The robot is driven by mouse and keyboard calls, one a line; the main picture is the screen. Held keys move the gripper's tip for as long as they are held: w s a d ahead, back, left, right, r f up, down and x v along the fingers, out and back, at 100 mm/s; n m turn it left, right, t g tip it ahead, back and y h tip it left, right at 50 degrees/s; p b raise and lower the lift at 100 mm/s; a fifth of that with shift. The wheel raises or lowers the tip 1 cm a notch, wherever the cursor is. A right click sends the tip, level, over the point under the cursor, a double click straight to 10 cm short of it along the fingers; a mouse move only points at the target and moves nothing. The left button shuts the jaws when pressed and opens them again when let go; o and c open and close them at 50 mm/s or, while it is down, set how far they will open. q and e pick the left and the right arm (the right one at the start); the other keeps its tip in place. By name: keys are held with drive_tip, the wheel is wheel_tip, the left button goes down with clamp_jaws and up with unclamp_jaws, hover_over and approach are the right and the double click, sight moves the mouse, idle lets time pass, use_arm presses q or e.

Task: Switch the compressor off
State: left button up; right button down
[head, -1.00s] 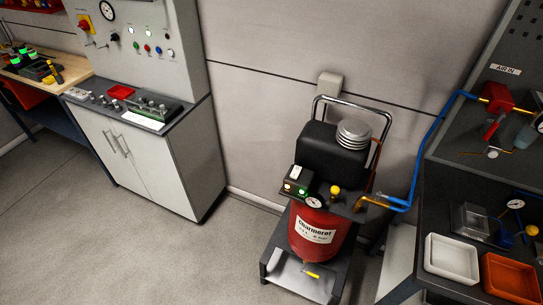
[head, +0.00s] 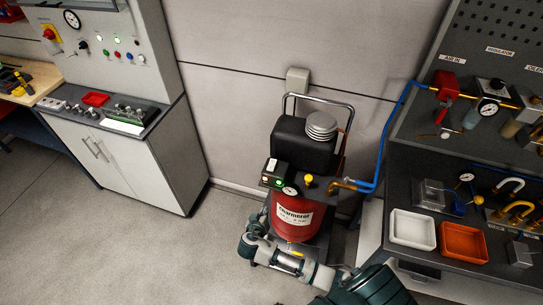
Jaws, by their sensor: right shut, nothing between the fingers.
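The compressor stands on the floor by the wall, with a red tank (head: 293,217), a black motor housing (head: 296,147) and a silver ribbed cylinder head. Its small dark switch box (head: 275,172) sits on the front left, with a pale top part and green lights lit. A gauge (head: 290,191) and a yellow knob (head: 309,181) are beside the box. My right arm reaches in from the bottom right, across the compressor's base. My right gripper (head: 263,214) is small and dark in the picture, left of the tank and below the switch box, shut and empty. My left gripper is out of view.
A blue hose (head: 384,140) runs from the compressor to the bench at right, which holds a white tray (head: 412,230) and an orange tray (head: 463,242). A grey control cabinet (head: 125,160) stands at left. The floor between cabinet and compressor is free.

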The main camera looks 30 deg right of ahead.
sight(271, 167)
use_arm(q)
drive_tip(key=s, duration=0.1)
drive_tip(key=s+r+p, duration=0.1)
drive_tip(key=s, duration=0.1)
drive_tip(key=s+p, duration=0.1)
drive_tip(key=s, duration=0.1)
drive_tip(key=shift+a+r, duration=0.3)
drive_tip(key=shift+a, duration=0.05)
use_arm(e)
wheel_tip(271, 167, up, 20)
drive_tip(key=w+d+m+t+h, duration=0.1)
drive_tip(key=w+m+t+h, duration=0.1)
drive_tip(key=m+h, duration=0.2)
drive_tip(key=shift+w+d+f+m, duration=0.25)
drive_tip(key=shift+w+m, duration=0.05)
drive_tip(key=shift+m, duration=0.8)
drive_tip(key=shift+a, duration=0.15)
use_arm(q)
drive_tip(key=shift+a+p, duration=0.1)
drive_tip(key=shift+p, duration=0.2)
use_arm(e)
drive_tip(key=shift+w+t, duration=0.1)
drive_tip(key=shift+t, duration=0.2)
